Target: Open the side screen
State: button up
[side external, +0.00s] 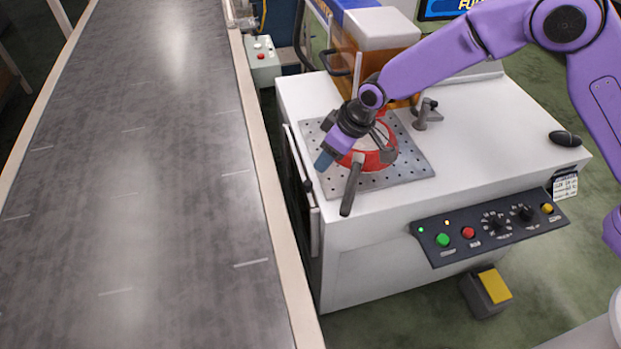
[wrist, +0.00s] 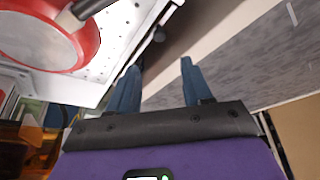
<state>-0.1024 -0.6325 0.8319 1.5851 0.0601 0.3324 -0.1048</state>
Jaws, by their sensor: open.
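A narrow white-framed panel with a dark knob (side external: 307,185) runs along the machine's left side and appears to be the side screen (side external: 315,232). Its upright frame stands close against the cabinet. My gripper (side external: 322,162) is tilted downward over the left edge of the perforated plate, just above the knob in the picture. In the wrist view, the blue fingers of my gripper (wrist: 158,75) are apart with nothing between them. The knob (wrist: 159,34) shows beyond the fingertips, and no contact with it is visible.
A red pan (side external: 372,158) lies on the perforated plate (side external: 412,168), its dark handle (side external: 351,188) reaching over the front edge. A clamp (side external: 426,115) stands behind. The grey conveyor (side external: 150,190) runs along the left, across a narrow gap. A control panel (side external: 490,228) is in front.

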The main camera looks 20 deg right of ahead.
aim_at(308, 183)
jog(key=x, duration=1.2)
jog(key=shift+f, duration=0.1)
grip_shut()
